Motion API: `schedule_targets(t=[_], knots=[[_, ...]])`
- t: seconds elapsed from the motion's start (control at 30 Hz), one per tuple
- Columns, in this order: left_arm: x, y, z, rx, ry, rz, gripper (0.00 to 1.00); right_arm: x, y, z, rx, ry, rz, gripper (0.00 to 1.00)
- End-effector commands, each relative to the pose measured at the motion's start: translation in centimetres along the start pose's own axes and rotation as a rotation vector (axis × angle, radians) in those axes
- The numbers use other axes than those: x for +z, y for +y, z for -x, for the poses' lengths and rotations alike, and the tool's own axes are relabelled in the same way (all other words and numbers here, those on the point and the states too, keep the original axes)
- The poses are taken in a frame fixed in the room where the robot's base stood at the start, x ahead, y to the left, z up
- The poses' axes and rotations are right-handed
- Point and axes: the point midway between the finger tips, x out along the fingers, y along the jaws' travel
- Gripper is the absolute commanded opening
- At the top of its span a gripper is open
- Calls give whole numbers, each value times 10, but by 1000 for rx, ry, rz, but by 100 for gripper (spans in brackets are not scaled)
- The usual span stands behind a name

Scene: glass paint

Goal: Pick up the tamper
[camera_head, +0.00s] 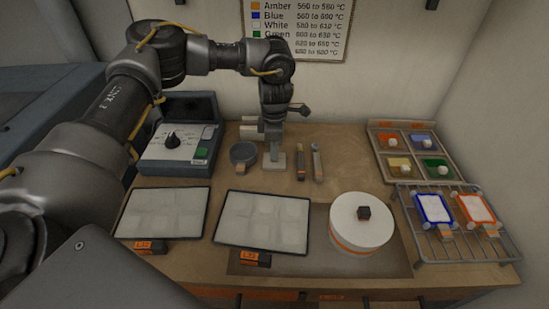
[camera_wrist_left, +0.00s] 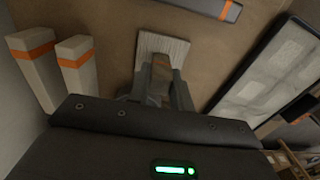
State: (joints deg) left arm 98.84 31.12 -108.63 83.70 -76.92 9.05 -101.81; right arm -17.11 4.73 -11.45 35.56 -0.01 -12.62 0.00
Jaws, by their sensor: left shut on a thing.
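The tamper, with a pale square foot (camera_head: 274,162) and a short upright stem, is at the back middle of the wooden table in the head view. In the left wrist view its foot (camera_wrist_left: 162,46) shows beyond the fingers. My left gripper (camera_head: 273,142) reaches down over it from above and is shut on its stem; the fingers also show in the wrist view (camera_wrist_left: 161,92). The foot is on or just above the table; I cannot tell which. The upper stem is partly hidden by the fingers. My right gripper is not in view.
A dark cup (camera_head: 243,152) stands close left of the tamper, and two slim tools (camera_head: 317,163) lie to its right. A control box (camera_head: 180,140) is farther left. Framed pale panels (camera_head: 263,222), a white round stand (camera_head: 361,232) and a wire rack (camera_head: 463,248) fill the front.

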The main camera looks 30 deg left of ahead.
Motion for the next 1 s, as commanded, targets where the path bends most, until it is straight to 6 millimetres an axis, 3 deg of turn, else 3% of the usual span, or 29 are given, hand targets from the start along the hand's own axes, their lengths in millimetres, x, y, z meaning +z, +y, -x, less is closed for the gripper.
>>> schedule_targets(t=[0.37,0.57,0.7,1.0], knots=[[0,0,2,1,-1,0,0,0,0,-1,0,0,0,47],[1,1,13,2,-3,-1,0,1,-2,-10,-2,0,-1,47],[-1,-2,35,3,-4,-3,0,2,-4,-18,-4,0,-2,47],[-29,-50,95,4,-3,-5,0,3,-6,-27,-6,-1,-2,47]])
